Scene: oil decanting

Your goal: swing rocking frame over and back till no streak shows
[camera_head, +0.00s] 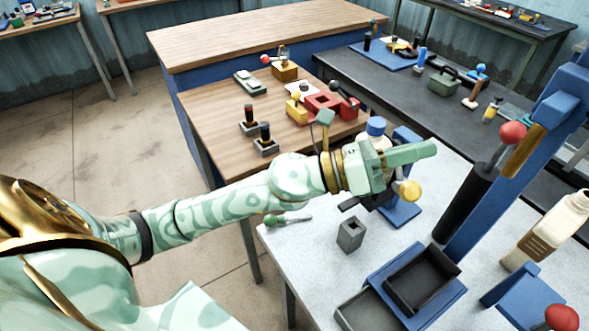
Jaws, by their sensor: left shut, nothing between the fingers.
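What looks like the rocking frame (404,213) is a blue stand on the white table, with a yellow knob (411,190) on its near side. A bottle with a blue cap (376,127) is held in it, mostly hidden behind my left gripper (428,149). My left gripper is shut and empty, its fingers pointing right, in front of the bottle and above the knob in the picture. I cannot tell whether it touches the frame. The bottle's inside is hidden, so no streak can be made out. My right gripper is not in view.
A grey square block (350,234) and a blue tray (455,297) with dark bins are at the front. A blue post (480,222) with a black cylinder and red knob rises at right. A wooden table with small items is behind.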

